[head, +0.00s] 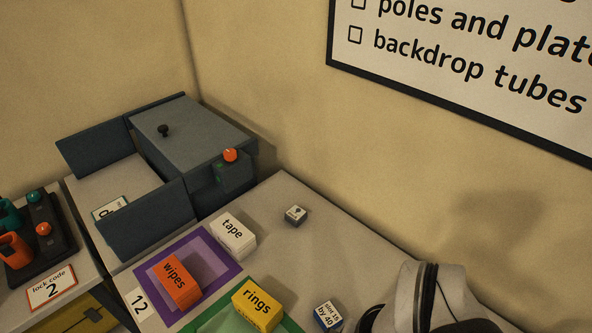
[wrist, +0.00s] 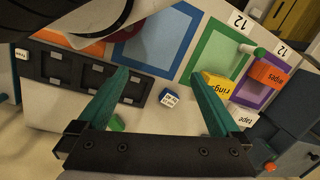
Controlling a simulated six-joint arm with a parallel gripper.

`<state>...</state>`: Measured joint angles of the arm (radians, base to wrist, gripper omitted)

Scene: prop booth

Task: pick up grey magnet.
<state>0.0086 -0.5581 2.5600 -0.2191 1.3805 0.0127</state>
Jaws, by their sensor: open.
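A small grey block (head: 296,214) with a dark mark on its pale top sits on the table in the head view, back and right of the white tape box (head: 234,234). It fits the grey magnet, though its mark is too small to read. I cannot make it out in the wrist view, where my gripper's body covers part of the table. My gripper (wrist: 160,73) is open, with two green fingers apart and nothing between them. A small blue-sided block (wrist: 169,98) labelled with slot text lies on the table below, seen between the fingers.
The orange wipes box (head: 176,282) stands on a purple-bordered mat; the yellow rings box (head: 257,305) is on a green one. A grey-blue lidded bin (head: 190,130) stands at the back left. A black slotted rack (wrist: 90,77) lies left in the wrist view. Table around the grey block is clear.

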